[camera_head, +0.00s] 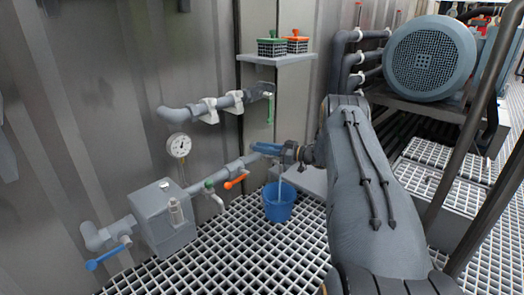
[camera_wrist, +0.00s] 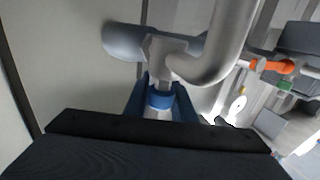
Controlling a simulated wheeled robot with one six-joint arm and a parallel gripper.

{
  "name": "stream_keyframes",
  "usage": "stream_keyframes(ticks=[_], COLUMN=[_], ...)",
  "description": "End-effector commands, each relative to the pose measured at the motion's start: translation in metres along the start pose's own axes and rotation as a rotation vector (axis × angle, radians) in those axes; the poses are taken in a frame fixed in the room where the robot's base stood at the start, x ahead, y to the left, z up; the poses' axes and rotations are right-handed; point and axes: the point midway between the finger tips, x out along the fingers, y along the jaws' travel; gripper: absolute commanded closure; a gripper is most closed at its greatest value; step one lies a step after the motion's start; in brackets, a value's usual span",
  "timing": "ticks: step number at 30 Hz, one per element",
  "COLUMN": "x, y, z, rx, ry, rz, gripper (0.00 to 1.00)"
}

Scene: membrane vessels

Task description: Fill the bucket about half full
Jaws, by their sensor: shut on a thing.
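The blue bucket (camera_head: 279,204) stands upright on the grating below the end of the wall pipe. A thin pale vertical streak, looking like water, runs down into it; the level inside cannot be made out. My gripper (camera_head: 272,149) is above the bucket, at the pipe end. In the wrist view my gripper's blue fingers (camera_wrist: 160,102) are shut around a blue-banded valve handle (camera_wrist: 159,99). The handle's valve body (camera_wrist: 163,48) and curved grey spout (camera_wrist: 222,45) are right beyond the fingers.
An orange-handled tap (camera_head: 236,179) and a green-handled one (camera_head: 209,184) sit on the same pipe, left of the bucket. A gauge (camera_head: 179,146) and a grey box (camera_head: 163,217) are further left. A shelf (camera_head: 275,58) holds two small crates. A motor (camera_head: 430,57) stands right.

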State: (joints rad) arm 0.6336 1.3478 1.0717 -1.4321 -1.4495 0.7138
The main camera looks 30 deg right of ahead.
Motion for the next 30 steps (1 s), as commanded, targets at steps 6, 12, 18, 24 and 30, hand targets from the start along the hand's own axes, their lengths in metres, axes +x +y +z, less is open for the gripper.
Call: stream_keyframes(ticks=[6,12,18,24,30], x=[0.0005,0.0006,0.0006,0.0004,-0.0055], y=[-0.0014,-0.0015,-0.0012,-0.0009,-0.0006], z=[0.0013,0.0010,0.0007,0.0002,-0.0004], rx=[0.002,0.002,0.001,0.000,0.001], ry=[-0.001,-0.001,-0.001,0.000,0.000], rz=[-0.014,-0.014,-0.013,-0.012,-0.011], gripper=[0.99,0.99,0.58,0.58,0.58])
